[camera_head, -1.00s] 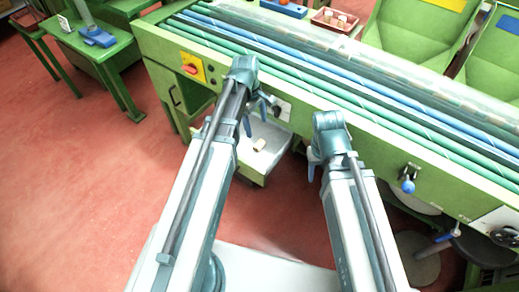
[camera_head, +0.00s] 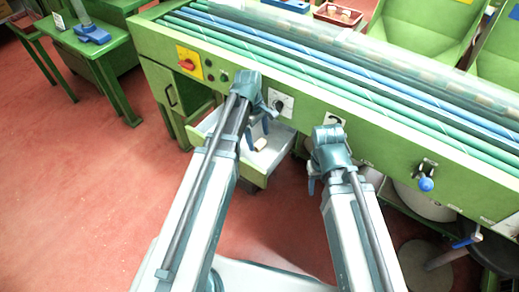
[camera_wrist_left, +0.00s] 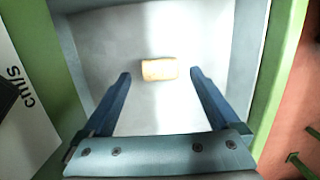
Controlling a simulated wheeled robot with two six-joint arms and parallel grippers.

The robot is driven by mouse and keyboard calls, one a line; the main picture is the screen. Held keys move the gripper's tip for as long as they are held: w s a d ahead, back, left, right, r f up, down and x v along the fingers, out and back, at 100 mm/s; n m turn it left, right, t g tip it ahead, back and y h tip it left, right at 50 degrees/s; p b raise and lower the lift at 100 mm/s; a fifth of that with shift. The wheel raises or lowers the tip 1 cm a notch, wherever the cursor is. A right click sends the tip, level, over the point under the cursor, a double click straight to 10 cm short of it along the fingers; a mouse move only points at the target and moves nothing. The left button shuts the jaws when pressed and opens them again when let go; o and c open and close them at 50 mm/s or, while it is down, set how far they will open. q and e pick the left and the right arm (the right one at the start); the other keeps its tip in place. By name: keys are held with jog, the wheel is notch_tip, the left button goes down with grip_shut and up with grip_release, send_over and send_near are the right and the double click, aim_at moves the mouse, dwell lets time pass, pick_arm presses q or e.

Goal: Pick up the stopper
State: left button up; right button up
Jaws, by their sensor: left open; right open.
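The stopper (camera_head: 261,143) is a small tan cork cylinder lying on its side in the open white-lined drawer (camera_head: 284,146) under the green machine. In the left wrist view the stopper (camera_wrist_left: 159,69) lies across the drawer floor (camera_wrist_left: 160,35), apart from the walls. My left gripper (camera_head: 258,124) is above the drawer, open and empty. In the left wrist view its two blue fingers (camera_wrist_left: 160,77) frame the stopper from either side; I cannot tell the height left between them. My right gripper (camera_head: 316,182) hangs to the right of the drawer, away from the stopper.
The green machine (camera_head: 385,153) spans the view above the drawer, with knobs and a blue-handled valve (camera_head: 426,184) on its front. A red tray of corks (camera_head: 338,14) stands behind it. The red floor (camera_head: 90,190) is open at left.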

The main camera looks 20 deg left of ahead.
pick_arm(q)
notch_tip(320, 180, down, 2)
jog(key=shift+s+d+b, duration=0.1)
jog(key=shift+d+b, duration=0.05)
jog(key=shift+b, duration=0.35)
jog(key=shift+r, duration=0.1)
pick_arm(e)
jog(key=shift+f, duration=0.9)
pick_arm(q)
jog(key=shift+c, duration=0.3)
jog(key=c, duration=1.3)
jog(key=shift+c, duration=0.2)
jog(key=shift+r+p, duration=0.25)
jog(key=shift+p, duration=0.1)
pick_arm(e)
jog(key=shift+r, duration=0.25)
pick_arm(q)
notch_tip(320, 180, up, 28)
jog(key=p, duration=2.7)
jog(key=shift+f+p, duration=0.2)
jog(key=shift+p, duration=0.1)
pick_arm(e)
notch_tip(320, 180, up, 28)
jog(key=shift+f, duration=0.2)
